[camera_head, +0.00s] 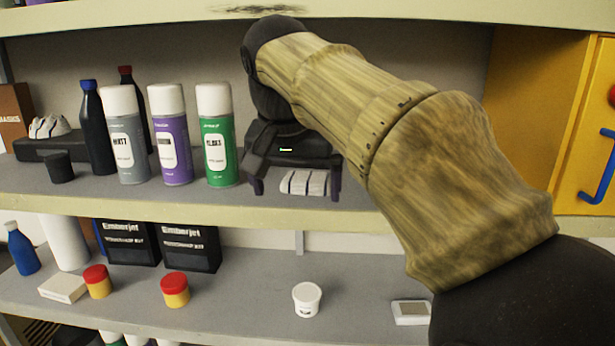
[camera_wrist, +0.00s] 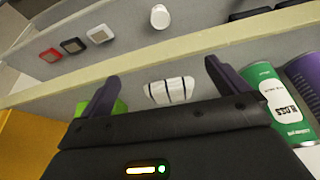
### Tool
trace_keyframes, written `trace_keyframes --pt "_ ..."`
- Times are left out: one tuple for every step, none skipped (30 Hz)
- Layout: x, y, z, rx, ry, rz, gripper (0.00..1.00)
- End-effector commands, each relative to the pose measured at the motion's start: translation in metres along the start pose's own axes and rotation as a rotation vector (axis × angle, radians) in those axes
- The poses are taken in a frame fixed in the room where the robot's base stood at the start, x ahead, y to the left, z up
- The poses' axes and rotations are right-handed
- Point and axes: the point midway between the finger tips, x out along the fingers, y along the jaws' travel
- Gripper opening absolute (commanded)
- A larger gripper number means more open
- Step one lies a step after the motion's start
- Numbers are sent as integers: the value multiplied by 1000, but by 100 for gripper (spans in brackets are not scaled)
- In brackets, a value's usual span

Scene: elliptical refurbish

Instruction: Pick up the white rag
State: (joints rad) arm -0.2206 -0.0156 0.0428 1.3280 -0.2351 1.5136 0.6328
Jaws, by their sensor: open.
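The white rag (camera_head: 304,183) is a small folded cloth with dark stripes. It lies on the upper shelf near its front edge, right of the green spray can. It also shows in the wrist view (camera_wrist: 169,91), between and beyond my fingertips. My gripper (camera_head: 296,190) is open, with one finger on either side of the rag in the head view. In the wrist view my gripper (camera_wrist: 160,78) has its fingers spread wide and nothing between them is gripped. I cannot tell how high the fingers are above the shelf.
A green spray can (camera_head: 216,136) stands close left of my gripper, beside a purple can (camera_head: 171,135) and a grey can (camera_head: 124,136). A green object (camera_wrist: 118,107) shows behind one finger. The lower shelf holds a white tub (camera_head: 307,299). A yellow cabinet (camera_head: 560,120) is at the right.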

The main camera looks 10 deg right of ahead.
Motion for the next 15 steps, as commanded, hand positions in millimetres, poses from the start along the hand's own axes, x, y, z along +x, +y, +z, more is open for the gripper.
trace_keyframes --pt "0 0 0 -2 0 -1 100" --pt "0 0 0 -2 0 -1 100" --pt "0 0 0 -2 0 -1 100" --pt "1 0 0 -2 0 -1 100" --pt "1 0 -1 -2 0 0 100" --pt "1 0 -4 -2 -1 0 100" --pt "2 0 -6 -1 -1 0 100" --pt "3 0 -9 -1 -1 1 100" --pt "4 0 -14 -1 -2 2 100" --pt "6 0 -18 -1 -2 2 100" --pt "7 0 -23 0 -2 2 100" --pt "10 0 -30 0 -2 3 100" --pt "12 0 -35 0 -3 3 100" --pt "14 1 -40 1 -3 3 100" --pt "17 1 -46 2 -3 3 100"
